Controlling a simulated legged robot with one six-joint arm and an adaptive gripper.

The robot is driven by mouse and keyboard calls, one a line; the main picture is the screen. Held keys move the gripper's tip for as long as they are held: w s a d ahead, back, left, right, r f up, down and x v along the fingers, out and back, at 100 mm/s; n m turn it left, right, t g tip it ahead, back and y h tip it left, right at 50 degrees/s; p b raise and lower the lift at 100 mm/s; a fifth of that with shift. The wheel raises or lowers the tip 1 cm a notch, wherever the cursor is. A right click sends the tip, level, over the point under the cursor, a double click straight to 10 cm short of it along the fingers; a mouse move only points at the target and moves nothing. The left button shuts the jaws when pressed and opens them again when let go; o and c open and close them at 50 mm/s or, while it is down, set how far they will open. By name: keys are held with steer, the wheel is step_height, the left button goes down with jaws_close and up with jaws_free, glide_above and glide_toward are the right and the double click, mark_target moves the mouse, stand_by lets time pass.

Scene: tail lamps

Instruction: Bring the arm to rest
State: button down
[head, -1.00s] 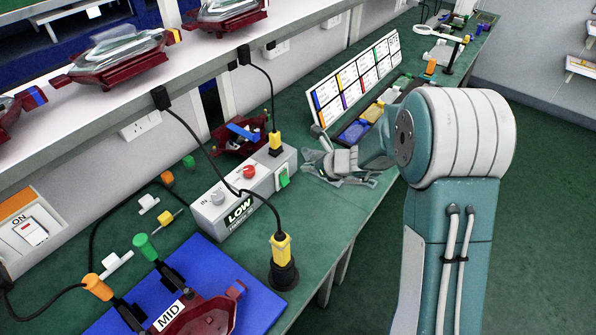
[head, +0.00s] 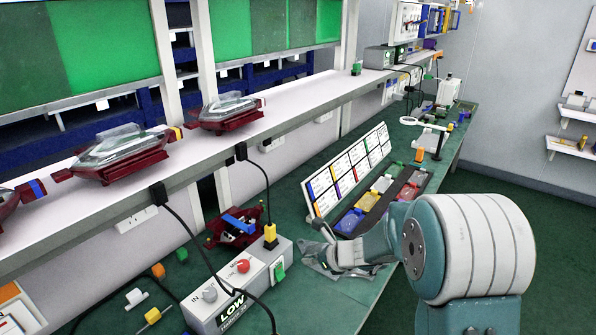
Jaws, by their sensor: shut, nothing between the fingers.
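My teal and white arm rises at the right of the head view. My gripper (head: 325,262) is at its far end, low over the front part of the green bench (head: 340,300). It is shut and empty. It is just right of the grey control box marked LOW (head: 238,290) and in front of the tray of coloured parts (head: 383,200). My own arm joint hides part of the bench edge behind it.
A sloped label board (head: 346,170) stands behind the tray. A dark red lamp housing (head: 235,228) lies behind the control box. Clear-lensed lamps (head: 122,150) stand on the white shelf (head: 70,215). Black cables hang from the shelf. Open floor (head: 540,200) lies to the right.

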steer(key=s+r+n+g+h, duration=0.2)
steer(key=s+r+n, duration=1.1)
steer(key=s, duration=0.2)
steer(key=s+d+r+n+h, duration=0.1)
steer(key=s+d+n+h, duration=0.2)
steer(key=s+d+n, duration=0.2)
steer(key=s+d+r+n+t+h, duration=0.1)
steer(key=s+d+n, duration=0.4)
steer(key=s, duration=0.6)
steer(key=shift+d+r+n+h, duration=0.3)
steer(key=shift+r+n+h, duration=0.5)
steer(key=shift+n+h, duration=0.35)
